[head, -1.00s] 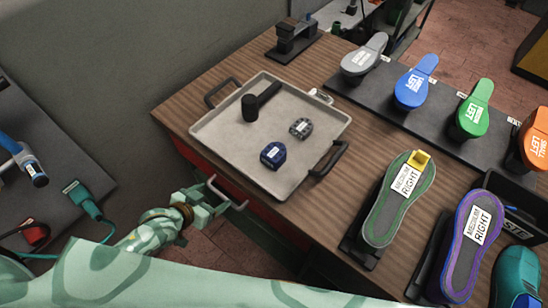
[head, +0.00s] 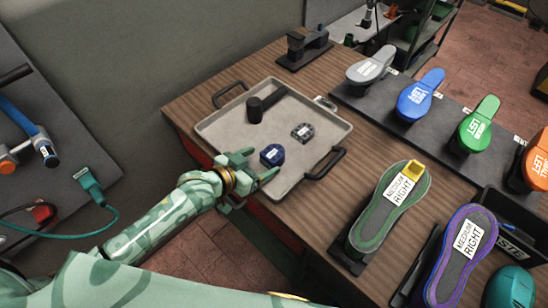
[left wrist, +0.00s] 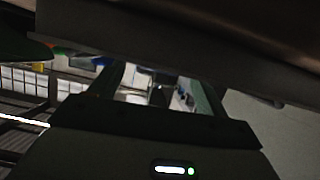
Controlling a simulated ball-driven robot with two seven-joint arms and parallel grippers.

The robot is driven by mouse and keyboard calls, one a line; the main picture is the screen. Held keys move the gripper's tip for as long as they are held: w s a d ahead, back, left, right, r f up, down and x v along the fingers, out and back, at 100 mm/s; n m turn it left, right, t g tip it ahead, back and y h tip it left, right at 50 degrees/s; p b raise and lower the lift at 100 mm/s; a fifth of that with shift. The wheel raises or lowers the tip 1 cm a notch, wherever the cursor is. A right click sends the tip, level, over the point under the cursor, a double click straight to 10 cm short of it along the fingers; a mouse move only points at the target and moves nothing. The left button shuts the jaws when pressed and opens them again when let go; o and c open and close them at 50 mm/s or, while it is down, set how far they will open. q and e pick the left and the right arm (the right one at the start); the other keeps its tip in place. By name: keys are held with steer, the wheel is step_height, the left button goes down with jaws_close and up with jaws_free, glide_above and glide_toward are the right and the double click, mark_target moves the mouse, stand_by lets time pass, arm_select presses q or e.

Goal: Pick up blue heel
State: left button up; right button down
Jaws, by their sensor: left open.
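The blue heel (head: 272,155) is a small dark blue block with a white label. It lies in the light grey tray (head: 225,127), near its front left edge in the head view. My left gripper (head: 262,166) is open and empty at that edge, its fingers close to the heel. I cannot tell whether they touch it. The left wrist view is dark and shows the two gripper fingers (left wrist: 155,92) apart, with no heel visible between them. My right gripper is not in view.
A grey heel (head: 302,132) and a black hammer (head: 266,103) also lie in the tray. A green-edged sole (head: 390,215) and a purple-edged sole (head: 462,255) stand to the right. Coloured shoe forms (head: 415,100) line the dark strip behind. Handles (head: 326,163) stick out from the tray's sides.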

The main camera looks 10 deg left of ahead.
mark_target(266, 159)
arm_select(q)
steer(key=b+x, duration=0.1)
steer(key=x, duration=0.4)
steer(key=shift+w+d+f, duration=0.15)
steer(key=shift+w+d, duration=0.05)
steer(key=shift+w, duration=0.05)
steer(key=c, duration=1.1)
